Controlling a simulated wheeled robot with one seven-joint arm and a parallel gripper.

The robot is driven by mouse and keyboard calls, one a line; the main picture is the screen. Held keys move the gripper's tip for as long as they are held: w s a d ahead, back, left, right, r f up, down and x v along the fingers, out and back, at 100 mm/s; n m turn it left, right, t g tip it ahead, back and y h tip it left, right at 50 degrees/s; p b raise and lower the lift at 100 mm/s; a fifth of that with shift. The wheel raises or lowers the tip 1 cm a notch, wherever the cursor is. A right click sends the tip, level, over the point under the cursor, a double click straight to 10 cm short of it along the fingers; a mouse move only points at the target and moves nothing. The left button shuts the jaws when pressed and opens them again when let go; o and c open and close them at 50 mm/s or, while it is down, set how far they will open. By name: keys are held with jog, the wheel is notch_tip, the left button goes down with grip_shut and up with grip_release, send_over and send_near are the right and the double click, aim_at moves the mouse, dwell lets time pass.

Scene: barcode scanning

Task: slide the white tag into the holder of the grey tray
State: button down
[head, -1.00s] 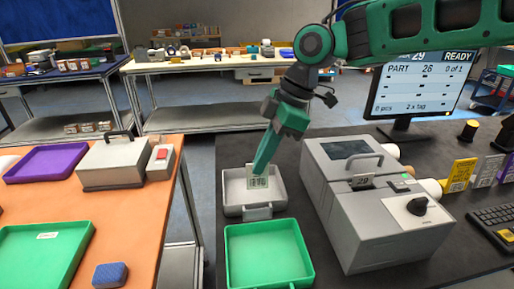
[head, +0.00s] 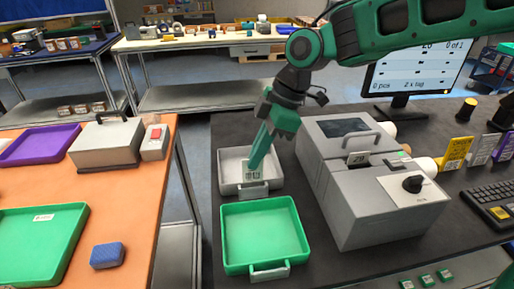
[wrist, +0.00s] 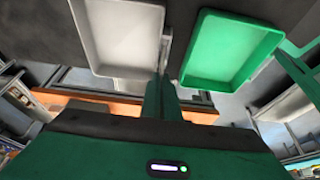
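My gripper (head: 257,156) is shut on the white tag (head: 250,172), which has a dark printed code facing the head camera. The tag is upright and slightly tilted, just above the front edge of the grey tray (head: 228,180). The holder (head: 252,190) is on the tray's front wall, right below the tag. I cannot tell whether the tag touches it. In the wrist view, the fingers (wrist: 162,98) are close together beside the grey tray's (wrist: 92,40) holder side, and the tag is hardly visible, near edge-on.
An empty green tray (head: 228,238) stands just in front of the grey tray. A grey label machine (head: 360,215) is close on the right, with a tag in its slot. The monitor (head: 415,85) stands behind it. An orange table is on the left, across a gap.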

jog(key=shift+f, duration=1.25)
jog(key=c, duration=1.9)
grip_release()
jog(key=shift+c, duration=0.2)
jog(key=v, duration=1)
jog(key=shift+r, duration=0.3)
jog(key=shift+w+d, duration=0.1)
jog(key=shift+d, duration=0.05)
